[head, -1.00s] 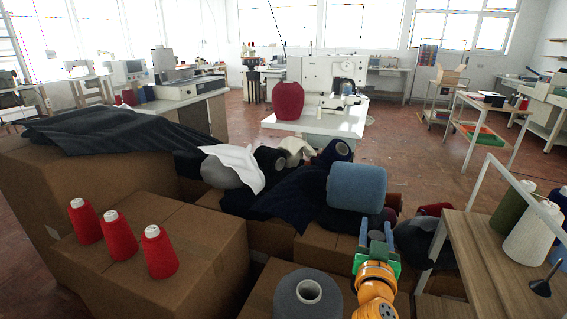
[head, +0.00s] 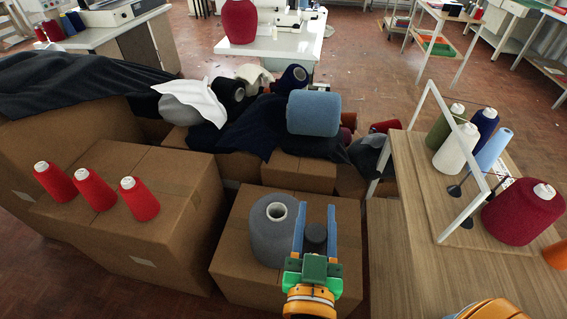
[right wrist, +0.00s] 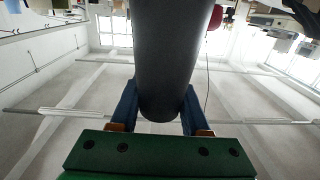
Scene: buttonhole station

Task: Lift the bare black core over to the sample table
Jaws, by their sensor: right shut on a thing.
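The bare black core (head: 315,238) is a plain dark cylinder. My right gripper (head: 315,232) is shut on it, with one blue finger on each side, above or just in front of a cardboard box. In the right wrist view the core (right wrist: 172,65) runs from the top edge down between the blue fingers (right wrist: 160,112), its rounded near end close to the green gripper body. My left gripper is not in view. I cannot tell for sure which surface is the sample table; a wooden table (head: 408,213) stands at the right.
A grey cone (head: 268,247) stands close left of my right gripper. Red cones (head: 95,190) stand on a box (head: 160,215) at left. A blue roll (head: 314,113) and dark cloth lie behind. The wooden table has a white frame (head: 468,148) and several yarn cones (head: 455,150).

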